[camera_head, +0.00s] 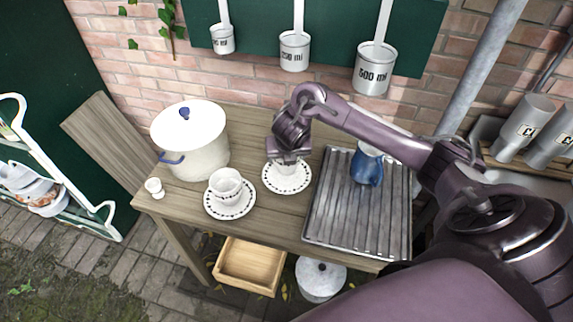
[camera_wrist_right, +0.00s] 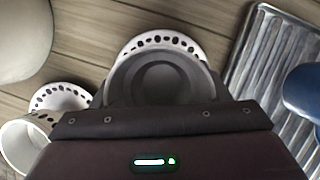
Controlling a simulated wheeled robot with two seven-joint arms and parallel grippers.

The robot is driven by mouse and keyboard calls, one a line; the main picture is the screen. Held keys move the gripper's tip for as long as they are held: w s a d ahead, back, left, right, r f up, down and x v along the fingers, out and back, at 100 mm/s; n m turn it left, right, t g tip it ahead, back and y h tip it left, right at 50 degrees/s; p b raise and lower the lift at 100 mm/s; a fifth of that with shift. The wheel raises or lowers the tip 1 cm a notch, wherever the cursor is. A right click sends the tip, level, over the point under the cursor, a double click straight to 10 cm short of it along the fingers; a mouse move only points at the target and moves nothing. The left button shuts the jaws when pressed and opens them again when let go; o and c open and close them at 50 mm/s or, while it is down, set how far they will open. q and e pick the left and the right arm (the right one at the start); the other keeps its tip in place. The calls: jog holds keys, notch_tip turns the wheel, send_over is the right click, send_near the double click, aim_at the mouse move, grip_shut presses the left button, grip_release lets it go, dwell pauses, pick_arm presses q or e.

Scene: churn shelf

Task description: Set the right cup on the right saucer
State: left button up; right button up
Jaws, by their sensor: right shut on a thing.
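The right saucer (camera_head: 272,185), white with a dark dotted rim, lies on the wooden table. My right gripper (camera_head: 288,160) is above it, shut on the right cup (camera_head: 287,168), which is mostly hidden under the gripper in the head view. In the right wrist view the cup (camera_wrist_right: 158,84) shows its open mouth between the fingers, with the saucer rim (camera_wrist_right: 160,42) behind it. The cup is over the saucer; I cannot tell if it touches it. The left cup (camera_head: 225,183) stands on the left saucer (camera_head: 230,209). My left gripper is not in view.
A white pot (camera_head: 195,150) with a blue-knobbed lid stands at the left back of the table, and a small white egg cup (camera_head: 154,187) is at the left edge. A ribbed metal drainer (camera_head: 335,215) with a blue jug (camera_head: 367,166) is at the right. Measuring cups hang above.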

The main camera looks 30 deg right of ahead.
jog(key=shift+f, duration=1.5)
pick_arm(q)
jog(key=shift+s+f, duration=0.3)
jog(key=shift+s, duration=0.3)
pick_arm(e)
jog(key=shift+f+b, duration=0.15)
jog(key=shift+b, duration=0.15)
jog(key=o, duration=1)
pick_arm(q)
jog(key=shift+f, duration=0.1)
